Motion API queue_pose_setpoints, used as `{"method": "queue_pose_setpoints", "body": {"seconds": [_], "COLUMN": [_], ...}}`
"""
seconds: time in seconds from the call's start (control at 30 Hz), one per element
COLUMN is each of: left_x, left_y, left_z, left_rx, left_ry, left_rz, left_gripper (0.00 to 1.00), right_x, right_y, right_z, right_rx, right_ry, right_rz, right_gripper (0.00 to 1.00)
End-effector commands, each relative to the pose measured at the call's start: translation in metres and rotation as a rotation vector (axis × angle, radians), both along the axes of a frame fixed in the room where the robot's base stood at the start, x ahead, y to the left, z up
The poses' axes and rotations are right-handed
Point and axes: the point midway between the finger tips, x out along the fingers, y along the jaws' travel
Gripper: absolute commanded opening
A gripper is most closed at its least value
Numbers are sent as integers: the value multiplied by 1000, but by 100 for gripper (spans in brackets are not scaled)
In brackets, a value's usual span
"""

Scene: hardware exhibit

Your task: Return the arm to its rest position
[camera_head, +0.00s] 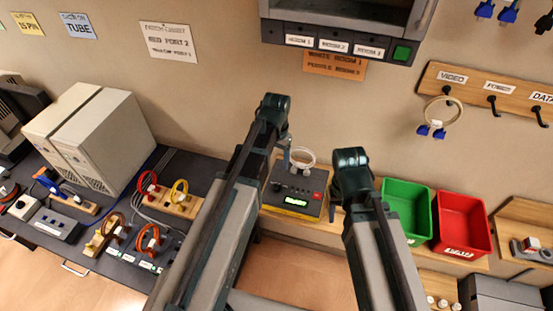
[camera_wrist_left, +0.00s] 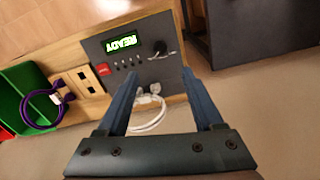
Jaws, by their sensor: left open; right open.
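My left arm reaches up the middle of the head view, its wrist over the grey box's left side. My left gripper (camera_head: 287,153) is mostly hidden there by its own wrist. In the left wrist view my left gripper (camera_wrist_left: 161,74) is open, its two blue fingers apart, with nothing held. A white coiled cable (camera_wrist_left: 150,118) hangs from the grey box beyond the fingers; this cable also shows in the head view (camera_head: 301,158). My right arm ends at the box's right side. My right gripper (camera_head: 333,208) is open and mostly hidden behind its wrist.
The grey box (camera_head: 290,190) has a lit READY display and a red button. Green (camera_head: 407,205) and red (camera_head: 462,222) bins stand right of my right arm. A dark bench (camera_head: 190,165) with coloured cables is at left. A wall cabinet (camera_head: 340,40) hangs above.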

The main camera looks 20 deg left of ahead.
Motion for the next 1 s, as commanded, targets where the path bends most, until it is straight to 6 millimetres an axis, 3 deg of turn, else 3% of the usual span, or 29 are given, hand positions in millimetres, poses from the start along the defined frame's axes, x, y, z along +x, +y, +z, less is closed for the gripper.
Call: {"method": "queue_pose_setpoints", "body": {"seconds": [0.27,0.5,0.7,0.83,1.0], "left_x": [-9,-80,-131,-146,-148], "left_y": [-8,-65,-95,-103,-105], "left_z": [-11,-78,-114,-123,-122], "left_rx": [4,50,91,105,109], "left_ry": [2,22,29,29,31], "left_rz": [-7,-63,-98,-107,-107], "left_gripper": [68,68,68,68,68], "right_x": [0,0,0,0,0], "right_y": [0,0,0,0,0], "right_z": [-11,-78,-115,-124,-123], "right_rx": [0,-2,-2,-2,-2], "right_ry": [0,0,-1,0,0], "right_rz": [0,6,11,13,14], "right_gripper": [50,50,50,50,50]}}
